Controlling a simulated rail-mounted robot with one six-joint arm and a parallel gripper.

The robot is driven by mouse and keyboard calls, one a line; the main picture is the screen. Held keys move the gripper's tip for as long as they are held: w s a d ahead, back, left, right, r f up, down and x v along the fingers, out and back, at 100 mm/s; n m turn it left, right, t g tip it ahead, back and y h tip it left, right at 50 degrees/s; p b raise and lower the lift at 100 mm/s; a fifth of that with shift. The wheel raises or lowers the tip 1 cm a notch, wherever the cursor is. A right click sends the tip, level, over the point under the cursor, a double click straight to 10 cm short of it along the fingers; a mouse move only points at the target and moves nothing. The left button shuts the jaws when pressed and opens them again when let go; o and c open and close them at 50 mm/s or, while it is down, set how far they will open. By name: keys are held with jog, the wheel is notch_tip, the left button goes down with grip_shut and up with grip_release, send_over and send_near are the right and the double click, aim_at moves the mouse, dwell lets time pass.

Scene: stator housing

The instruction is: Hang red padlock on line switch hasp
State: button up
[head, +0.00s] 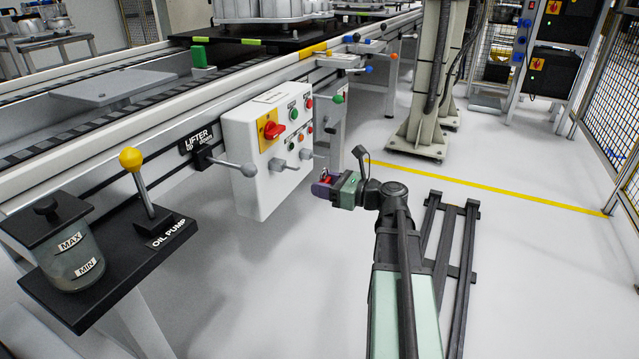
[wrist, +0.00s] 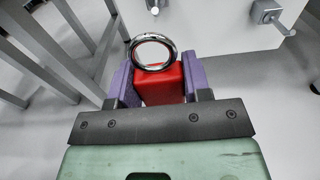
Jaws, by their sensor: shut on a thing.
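My gripper (head: 324,185) is shut on the red padlock (wrist: 163,86), with one purple finger on each side of its body. The padlock's silver shackle (wrist: 140,42) points away from the gripper and looks like a ring. In the head view only a little red of the padlock (head: 325,178) shows at the fingers. The gripper is right of the white control box (head: 245,185), apart from it. A red rotary switch (head: 273,130) on a yellow plate is on the box's front. Grey pegs (head: 279,165) stick out lower on the box. I cannot tell which part is the hasp.
A grey lever (head: 240,168) juts out at the box's left, near the lifter label. A yellow-knobbed oil pump lever (head: 140,185) stands further left. Coloured-knob levers line the conveyor rail behind. In the wrist view, a grey frame (wrist: 70,45) is at left. Floor below the box is clear.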

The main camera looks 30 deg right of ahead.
jog(key=x, duration=0.3)
jog(key=b+x, duration=0.1)
jog(key=x, duration=0.2)
jog(key=f+x, duration=0.1)
jog(key=x, duration=0.2)
jog(key=shift+w+a, duration=0.1)
jog(key=shift+w, duration=0.15)
dwell(0.7)
jog(key=shift+r, duration=0.1)
jog(key=o, duration=1.1)
jog(key=shift+c, duration=0.2)
jog(key=shift+s, duration=0.3)
jog(key=shift+v, duration=1.95)
